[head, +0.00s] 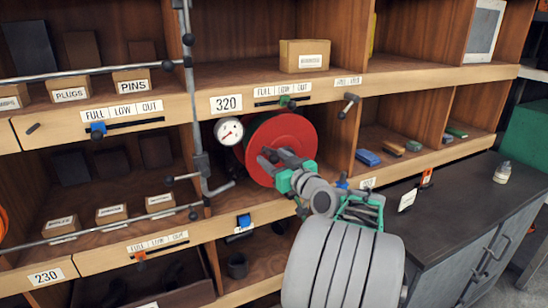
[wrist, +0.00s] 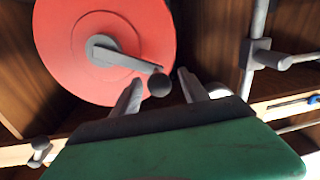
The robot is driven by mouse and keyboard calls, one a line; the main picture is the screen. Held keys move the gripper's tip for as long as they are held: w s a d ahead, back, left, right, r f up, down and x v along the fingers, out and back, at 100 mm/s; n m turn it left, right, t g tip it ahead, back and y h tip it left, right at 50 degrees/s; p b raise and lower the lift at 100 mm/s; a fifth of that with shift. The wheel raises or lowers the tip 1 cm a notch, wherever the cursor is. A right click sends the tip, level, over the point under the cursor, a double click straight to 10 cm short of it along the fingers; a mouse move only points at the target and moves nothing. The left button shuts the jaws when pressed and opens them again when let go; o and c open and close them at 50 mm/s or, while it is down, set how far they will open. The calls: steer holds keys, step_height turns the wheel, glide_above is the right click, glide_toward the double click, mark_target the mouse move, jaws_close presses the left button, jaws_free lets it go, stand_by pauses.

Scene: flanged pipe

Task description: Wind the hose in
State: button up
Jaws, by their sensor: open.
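A red hose reel disc (head: 292,135) stands in the shelf bay in the middle of the head view. It fills the upper left of the wrist view (wrist: 70,60). A grey crank arm (wrist: 125,58) runs from its hub to a dark round knob (wrist: 159,85). My gripper (head: 270,157) is in front of the reel with its fingers toward the disc. In the wrist view its open fingers (wrist: 158,88) point up, with the knob showing between their tips. I cannot tell whether they touch it. No hose can be made out.
A round gauge (head: 229,131) sits left of the reel, beside a vertical grey pipe (head: 193,90) with several side rods. Shelf dividers flank the bay. Labelled boxes (head: 131,80) stand at left. A dark counter (head: 450,210) is at right.

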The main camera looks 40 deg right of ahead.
steer(key=shift+c, duration=0.3)
jaws_close()
stand_by(1.0)
